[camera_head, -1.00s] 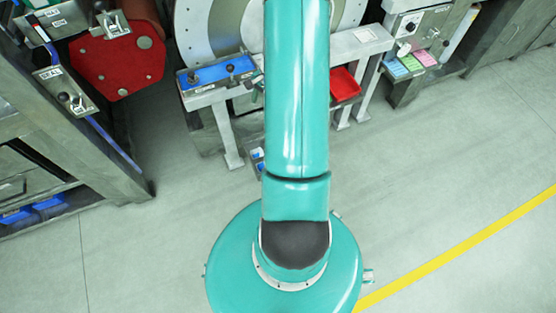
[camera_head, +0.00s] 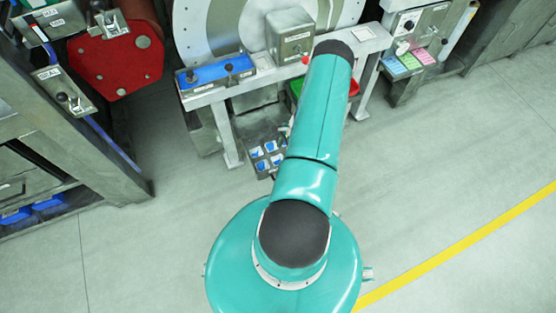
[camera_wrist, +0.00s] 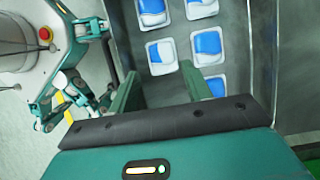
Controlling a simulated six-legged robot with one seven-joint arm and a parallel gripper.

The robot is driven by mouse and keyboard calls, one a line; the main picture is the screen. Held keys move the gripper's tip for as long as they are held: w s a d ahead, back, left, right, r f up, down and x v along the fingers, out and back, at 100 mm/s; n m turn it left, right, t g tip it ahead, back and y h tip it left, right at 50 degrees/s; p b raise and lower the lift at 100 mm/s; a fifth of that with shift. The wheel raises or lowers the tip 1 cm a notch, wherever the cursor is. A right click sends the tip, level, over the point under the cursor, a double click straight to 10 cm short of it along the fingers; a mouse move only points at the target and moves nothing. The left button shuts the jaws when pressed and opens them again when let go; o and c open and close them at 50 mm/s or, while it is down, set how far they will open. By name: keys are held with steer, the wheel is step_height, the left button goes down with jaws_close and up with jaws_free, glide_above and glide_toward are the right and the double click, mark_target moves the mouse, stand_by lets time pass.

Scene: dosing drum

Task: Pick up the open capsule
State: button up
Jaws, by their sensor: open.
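Several white-and-blue capsules sit in a grey metal tray (camera_wrist: 174,25) in the wrist view. One capsule (camera_wrist: 160,56) shows a blue part and a white part, just beyond the gap between my fingers. Another capsule (camera_wrist: 207,46) lies right of it, and one (camera_wrist: 216,86) is beside my right finger, partly hidden. I cannot tell which capsule is open. My gripper (camera_wrist: 158,72) is open, with nothing seen between its green fingers. In the head view the capsules (camera_head: 256,152) show small below the bench, and my arm hides the gripper.
A blue control panel (camera_head: 215,73) with levers and a grey box (camera_head: 291,37) are on the bench before the large drum (camera_head: 209,20). Red and green bins are partly behind my arm. A labelled lever post (camera_head: 64,91) stands left. The floor (camera_head: 440,190) at right is clear.

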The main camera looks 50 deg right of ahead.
mark_target(277, 160)
steer(key=shift+x, duration=3.1)
steer(key=c, duration=0.4)
